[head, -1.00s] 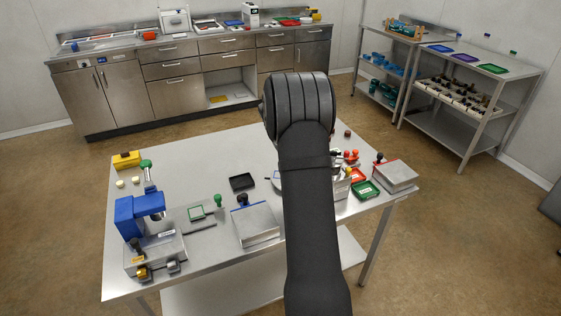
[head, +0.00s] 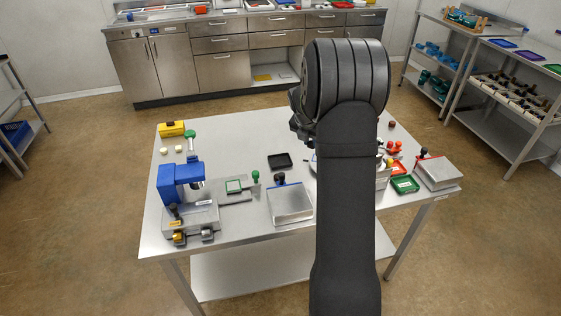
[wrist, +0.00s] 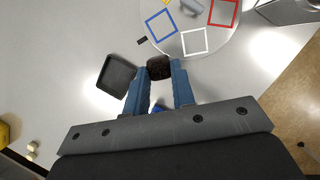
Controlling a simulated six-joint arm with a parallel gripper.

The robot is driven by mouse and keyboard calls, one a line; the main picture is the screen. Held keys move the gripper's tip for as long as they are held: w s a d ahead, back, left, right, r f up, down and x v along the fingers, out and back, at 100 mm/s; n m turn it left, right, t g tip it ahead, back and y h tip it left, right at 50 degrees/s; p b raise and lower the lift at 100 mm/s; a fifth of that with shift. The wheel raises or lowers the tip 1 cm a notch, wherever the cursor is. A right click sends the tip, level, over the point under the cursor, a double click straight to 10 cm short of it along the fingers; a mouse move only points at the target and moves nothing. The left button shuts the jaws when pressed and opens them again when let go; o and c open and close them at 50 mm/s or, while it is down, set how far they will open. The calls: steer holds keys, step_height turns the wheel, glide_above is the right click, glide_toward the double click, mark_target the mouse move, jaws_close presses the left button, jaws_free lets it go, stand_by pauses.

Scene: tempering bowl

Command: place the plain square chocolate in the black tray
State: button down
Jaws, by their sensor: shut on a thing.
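In the wrist view my gripper (wrist: 158,75) has its two blue fingers closed on a dark brown chocolate (wrist: 159,67), held between the fingertips. Its outline is partly hidden by the fingers, so I cannot tell its exact shape. The black tray (wrist: 117,75) lies just left of the gripper, apart from it, and looks empty. In the head view the black tray (head: 280,161) sits mid-table, left of my arm. My arm hides the gripper and the held chocolate there.
A round pale plate (wrist: 216,44) with blue, white and red square outlines lies right of the tray. A blue press (head: 180,183), a metal box (head: 290,205), a green tray (head: 405,184) and a yellow box (head: 171,129) stand on the table. Bare table surrounds the black tray.

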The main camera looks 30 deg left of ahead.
glide_above(280, 161)
steer(key=s, duration=0.1)
steer(key=f, duration=0.7)
steer(key=shift+s+d, duration=0.15)
steer(key=shift+s, duration=0.05)
steer(key=shift+f, duration=1.95)
steer(key=shift+f, duration=0.1)
steer(key=shift+f, duration=0.15)
steer(key=c, duration=1.5)
jaws_free()
steer(key=v, duration=1.2)
steer(key=shift+r, duration=0.3)
steer(key=shift+w+f, duration=0.1)
steer(key=shift+f, duration=0.05)
